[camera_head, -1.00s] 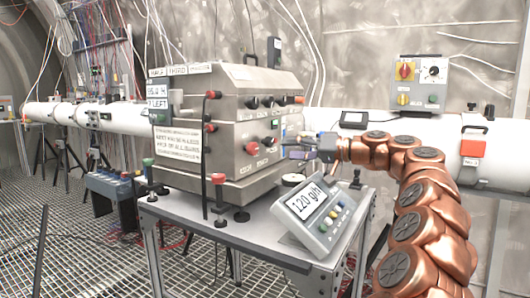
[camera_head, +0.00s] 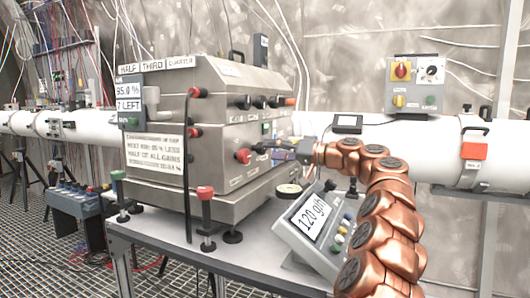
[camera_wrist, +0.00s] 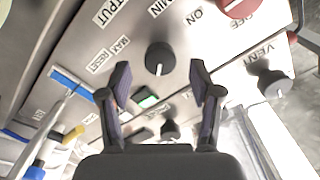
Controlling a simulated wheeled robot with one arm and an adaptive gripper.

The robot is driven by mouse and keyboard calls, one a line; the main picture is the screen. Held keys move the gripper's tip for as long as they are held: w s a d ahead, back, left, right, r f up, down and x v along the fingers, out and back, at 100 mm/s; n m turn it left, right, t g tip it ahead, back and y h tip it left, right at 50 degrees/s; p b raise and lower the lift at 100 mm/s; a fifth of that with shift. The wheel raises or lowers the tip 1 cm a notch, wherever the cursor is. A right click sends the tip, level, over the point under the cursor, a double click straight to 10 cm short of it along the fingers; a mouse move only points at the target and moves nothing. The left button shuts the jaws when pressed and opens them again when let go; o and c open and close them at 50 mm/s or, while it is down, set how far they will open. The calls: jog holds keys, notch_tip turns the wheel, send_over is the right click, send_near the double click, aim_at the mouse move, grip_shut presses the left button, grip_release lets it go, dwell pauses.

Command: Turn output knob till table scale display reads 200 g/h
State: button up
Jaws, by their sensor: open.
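The output knob (camera_wrist: 159,58) is a black round knob with a pale pointer line on the steel panel, between MIN and MAX labels, below the OUTPUT label (camera_wrist: 118,12) in the wrist view. My gripper (camera_wrist: 160,80) is open, with one finger to each side just below the knob; I cannot tell whether either touches it. In the head view my gripper (camera_head: 280,152) is at the front of the steel machine (camera_head: 225,130), and hides part of the panel.
Near the knob are a red knob (camera_wrist: 238,6), a VENT knob (camera_wrist: 271,82), a lower black knob (camera_wrist: 170,130) and a green indicator (camera_wrist: 147,100). A red-topped post (camera_head: 206,210) stands at the table's front. A white pipe (camera_head: 440,150) runs behind.

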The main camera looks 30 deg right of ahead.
aim_at(259, 148)
jog(key=x, duration=0.3)
jog(key=c, duration=1.1)
